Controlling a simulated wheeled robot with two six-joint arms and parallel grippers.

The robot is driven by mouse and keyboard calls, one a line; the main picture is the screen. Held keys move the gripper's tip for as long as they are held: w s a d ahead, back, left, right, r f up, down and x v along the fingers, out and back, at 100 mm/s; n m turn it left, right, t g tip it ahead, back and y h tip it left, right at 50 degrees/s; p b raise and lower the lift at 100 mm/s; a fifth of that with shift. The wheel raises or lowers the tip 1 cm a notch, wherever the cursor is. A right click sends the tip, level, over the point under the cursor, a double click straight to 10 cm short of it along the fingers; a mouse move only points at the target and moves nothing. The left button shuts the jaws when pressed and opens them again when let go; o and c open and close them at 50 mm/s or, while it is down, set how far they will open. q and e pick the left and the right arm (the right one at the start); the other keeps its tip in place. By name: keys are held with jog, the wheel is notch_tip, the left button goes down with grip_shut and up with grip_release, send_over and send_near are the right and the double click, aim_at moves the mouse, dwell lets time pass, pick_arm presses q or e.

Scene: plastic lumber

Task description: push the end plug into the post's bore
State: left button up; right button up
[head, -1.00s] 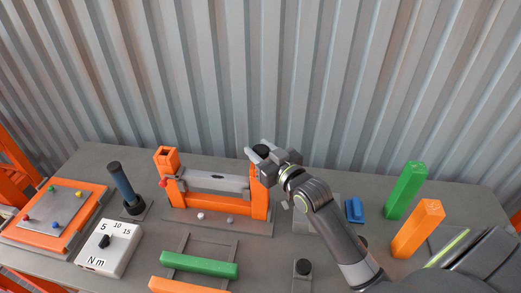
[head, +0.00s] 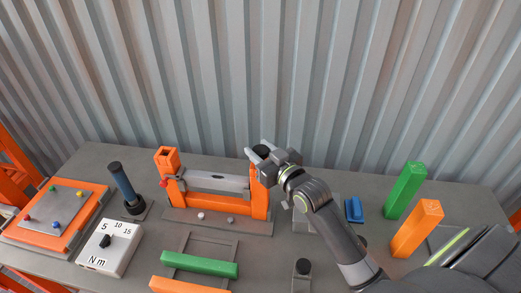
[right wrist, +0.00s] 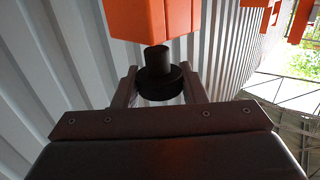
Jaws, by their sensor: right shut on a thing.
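The black end plug (right wrist: 158,85) is held between the two fingers of my right gripper (right wrist: 158,74) in the right wrist view. Its narrower stem points at the end of the orange post (right wrist: 155,20) and meets or nearly meets it; I cannot tell whether it is inside the bore, which is hidden. In the head view the plug (head: 262,150) and my right gripper (head: 258,150) are at the top of the right-hand orange post (head: 259,200). The left-hand orange post (head: 166,158) stands upright with an open top. My left gripper is not in view.
A grey rail (head: 213,182) joins the two posts. A blue-handled tool (head: 122,185), a torque dial box (head: 108,247) and an orange tray (head: 60,212) are at the left. Green (head: 406,190) and orange (head: 417,228) posts stand at the right. A green bar (head: 200,265) lies in front.

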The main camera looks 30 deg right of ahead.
jog(key=shift+f+b, duration=1)
jog(key=shift+f, duration=0.2)
jog(key=o, duration=1)
jog(key=shift+r, duration=0.1)
jog(key=shift+s, duration=0.2)
jog(key=shift+s+d, duration=0.1)
jog(key=shift+s, duration=0.3)
jog(key=s, duration=0.5)
jog(key=s+d+b, duration=0.1)
jog(key=s, duration=0.4)
jog(key=s+d+b, duration=0.1)
jog(key=s, duration=0.5)
jog(key=shift+r, duration=0.4)
